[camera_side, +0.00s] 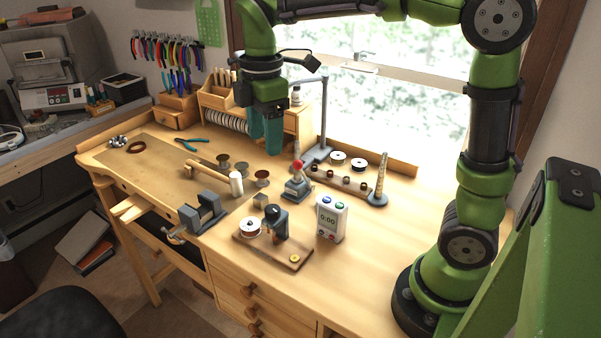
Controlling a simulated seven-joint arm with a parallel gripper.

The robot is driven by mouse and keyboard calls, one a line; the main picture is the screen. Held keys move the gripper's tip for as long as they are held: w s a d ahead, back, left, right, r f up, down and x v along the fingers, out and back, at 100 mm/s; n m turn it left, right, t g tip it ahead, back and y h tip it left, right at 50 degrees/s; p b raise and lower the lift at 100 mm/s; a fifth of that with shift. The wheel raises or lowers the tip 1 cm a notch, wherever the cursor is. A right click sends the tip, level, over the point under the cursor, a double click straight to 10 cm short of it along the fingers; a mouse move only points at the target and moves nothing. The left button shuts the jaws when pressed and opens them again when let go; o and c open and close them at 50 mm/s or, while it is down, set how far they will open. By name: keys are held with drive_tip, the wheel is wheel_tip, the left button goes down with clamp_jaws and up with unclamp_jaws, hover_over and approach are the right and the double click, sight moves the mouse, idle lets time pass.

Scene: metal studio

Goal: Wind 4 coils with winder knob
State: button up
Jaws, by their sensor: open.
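My gripper (266,145) hangs over the back middle of the bench, its teal fingers pointing down, open and with nothing seen between them. Below and in front of it, a small winder (275,222) with a grey body stands on a wooden base (270,254). A spool with white flanges (252,227) sits at its left. A brass-coloured knob (294,258) is at the base's front right corner. A wooden rack (340,182) with several dark coils lies to the right of my gripper. My gripper is apart from all of these.
A red-topped grey device (296,185) and a lamp post (322,110) stand nearby. Loose spools (241,168), a mallet (215,175), a vise (203,213) and a grey cone (381,180) are around. The front right bench is clear.

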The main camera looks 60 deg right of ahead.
drive_tip(key=s+f+m+t+y, duration=0.2)
drive_tip(key=s+m+t, duration=0.3)
drive_tip(key=s+m, duration=0.6)
drive_tip(key=shift+d+f+m+t, duration=0.4)
drive_tip(key=shift+f+m, duration=0.2)
drive_tip(key=shift+m, duration=2.4)
drive_tip(key=shift+s+d+r+t, duration=0.1)
drive_tip(key=shift+s+r+t, duration=0.15)
drive_tip(key=shift+s, duration=0.2)
drive_tip(key=shift+s+r+t, duration=0.1)
drive_tip(key=shift+s+t, duration=0.25)
drive_tip(key=shift+s, duration=0.1)
